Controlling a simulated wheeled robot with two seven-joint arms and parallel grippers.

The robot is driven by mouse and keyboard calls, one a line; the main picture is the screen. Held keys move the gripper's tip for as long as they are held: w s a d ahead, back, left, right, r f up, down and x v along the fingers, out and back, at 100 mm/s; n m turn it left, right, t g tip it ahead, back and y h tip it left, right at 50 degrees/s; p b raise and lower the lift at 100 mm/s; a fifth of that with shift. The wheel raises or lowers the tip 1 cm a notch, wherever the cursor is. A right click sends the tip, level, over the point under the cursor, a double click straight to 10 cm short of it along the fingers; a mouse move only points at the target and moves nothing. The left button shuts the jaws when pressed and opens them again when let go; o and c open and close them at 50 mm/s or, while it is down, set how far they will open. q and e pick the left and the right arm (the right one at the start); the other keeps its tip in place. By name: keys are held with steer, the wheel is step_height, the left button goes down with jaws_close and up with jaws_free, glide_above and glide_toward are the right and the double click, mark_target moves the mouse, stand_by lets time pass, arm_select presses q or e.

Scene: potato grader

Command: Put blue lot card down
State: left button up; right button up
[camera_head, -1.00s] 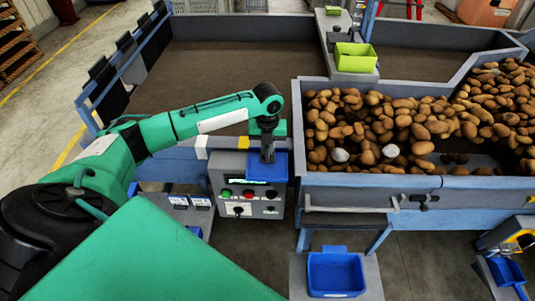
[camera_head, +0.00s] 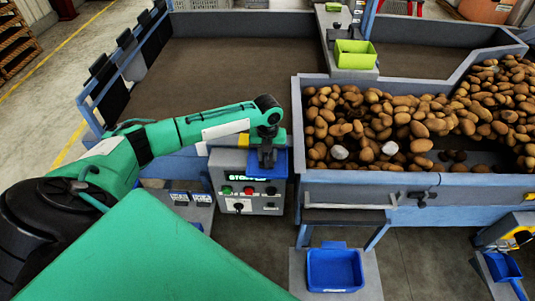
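My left gripper (camera_head: 267,157) points down at the right end of the control box (camera_head: 228,163). A flat blue piece (camera_head: 281,163), which looks like the blue lot card, shows around and behind its dark fingers. The fingers hide part of the blue piece, so I cannot tell whether they grip it or only stand in front of it. I also cannot tell whether it rests on the box or is held just above it. My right gripper is not in view.
The control box has a lit display and several buttons. A potato bin (camera_head: 420,178) stands to the right, with a lime-green tray (camera_head: 355,49) behind. A blue tray (camera_head: 334,268) is low in front. White-labelled cards (camera_head: 190,197) lie left of the box. The brown belt (camera_head: 230,70) is empty.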

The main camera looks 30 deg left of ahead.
arm_select(q)
steer(key=shift+r, duration=0.1)
step_height(320, 180, up, 11)
steer(key=b, duration=0.3)
steer(key=shift+r, duration=0.55)
